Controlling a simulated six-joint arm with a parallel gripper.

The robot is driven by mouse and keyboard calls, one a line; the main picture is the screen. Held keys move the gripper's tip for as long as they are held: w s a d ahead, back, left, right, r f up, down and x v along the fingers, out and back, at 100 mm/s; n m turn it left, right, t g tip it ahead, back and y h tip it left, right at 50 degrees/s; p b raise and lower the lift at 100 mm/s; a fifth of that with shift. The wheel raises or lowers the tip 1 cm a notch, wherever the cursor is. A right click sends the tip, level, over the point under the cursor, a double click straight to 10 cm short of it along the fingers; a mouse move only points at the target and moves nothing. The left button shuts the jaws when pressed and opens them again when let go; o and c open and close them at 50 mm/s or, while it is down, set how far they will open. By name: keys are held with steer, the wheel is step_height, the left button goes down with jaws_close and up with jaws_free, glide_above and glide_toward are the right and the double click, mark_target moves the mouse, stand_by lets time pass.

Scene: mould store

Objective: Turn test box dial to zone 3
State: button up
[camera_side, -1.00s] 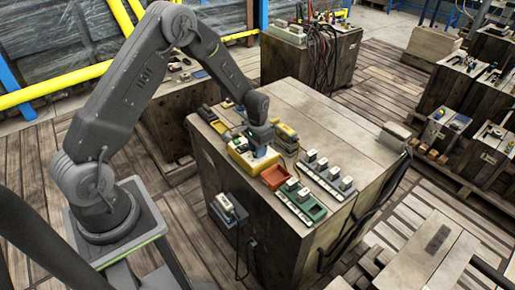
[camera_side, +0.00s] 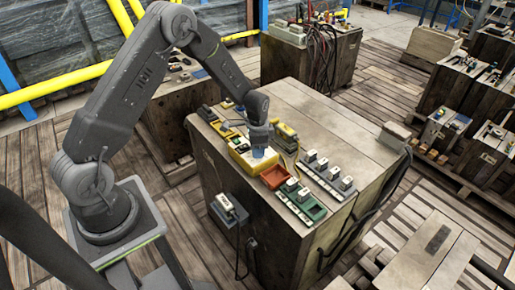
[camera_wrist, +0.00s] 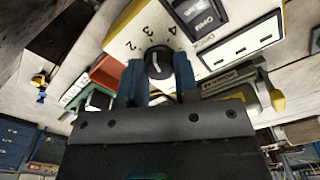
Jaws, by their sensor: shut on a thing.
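The yellow test box (camera_side: 240,160) sits on the wooden block's top, near its left edge. In the wrist view its pale face (camera_wrist: 128,38) shows the numbers 2, 3 and 4 around a round dark dial (camera_wrist: 158,63). A light pointer line shows on the dial, but I cannot tell exactly which number it points to. My gripper (camera_wrist: 158,78) has its two blue fingers closed on either side of the dial. In the side view my gripper (camera_side: 260,153) reaches down onto the box and hides the dial.
A red-orange tray (camera_side: 274,177) stands close beside the box, with a green tray (camera_side: 312,212) beyond it. A strip of pale blocks (camera_side: 328,176) lies to the right. A yellow tool (camera_side: 286,132) stands behind my gripper. The block's back top is clear.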

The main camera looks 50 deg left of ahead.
steer(key=o, duration=0.9)
steer(key=shift+o, duration=0.2)
steer(key=shift+r, duration=0.1)
step_height(320, 180, up, 14)
